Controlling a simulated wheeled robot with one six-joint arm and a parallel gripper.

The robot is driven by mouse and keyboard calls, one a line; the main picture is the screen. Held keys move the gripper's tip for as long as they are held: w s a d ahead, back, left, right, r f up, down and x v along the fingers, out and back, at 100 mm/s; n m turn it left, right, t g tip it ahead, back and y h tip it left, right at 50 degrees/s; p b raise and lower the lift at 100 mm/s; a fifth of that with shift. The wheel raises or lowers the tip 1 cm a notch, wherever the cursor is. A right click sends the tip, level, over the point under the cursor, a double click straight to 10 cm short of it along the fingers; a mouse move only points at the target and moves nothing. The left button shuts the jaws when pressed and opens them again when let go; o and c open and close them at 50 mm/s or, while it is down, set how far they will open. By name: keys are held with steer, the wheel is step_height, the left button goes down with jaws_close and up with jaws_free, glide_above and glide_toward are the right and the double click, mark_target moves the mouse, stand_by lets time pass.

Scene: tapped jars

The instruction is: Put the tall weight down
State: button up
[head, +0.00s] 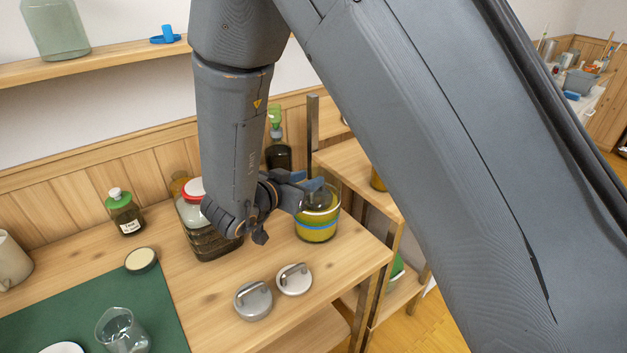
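My gripper (308,187) is at the mouth of a glass jar (317,228) with yellow contents and a blue band, near the table's right edge. Its fingers reach over the jar's upper part, and a dark shape shows between or behind them there.
A large jar with a red and white lid (212,240) stands left of the jar, partly behind my arm. A dark pump bottle (278,155) stands behind. A round lid (141,259), green mat (95,300) and glass (122,332) lie left. Bare wood lies between mat and weights.

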steer(key=b+v, duration=0.1)
steer(key=v, duration=0.6)
steer(key=w+d+n+y, duration=0.1)
steer(key=w+y, duration=0.1)
steer(key=w+d+n+g+y, duration=0.1)
steer(key=w+d+y, duration=0.1)
steer(key=w+d+n+y, duration=0.1)
steer(key=w+d+y, duration=0.1)
steer(key=w+y, duration=0.1)
steer(key=shift+d+r+g, duration=0.1)
steer(key=shift+r+g, duration=0.05)
steer(key=shift+g, duration=0.15)
steer(key=s+d+f+n+g, duration=0.1)
steer(key=s+d+g, duration=0.3)
steer(key=s+d, duration=0.4)
steer(key=s+d+f+n+g, duration=0.2)
steer(key=s+d+f+g, duration=0.1)
steer(key=s+d, duration=0.6)
steer(key=s+g, duration=0.1)
steer(key=s, duration=0.2)
steer(key=shift+d+n+g+y, duration=0.3)
steer(key=shift+d+g, duration=0.05)
steer(key=shift+g, duration=0.05)
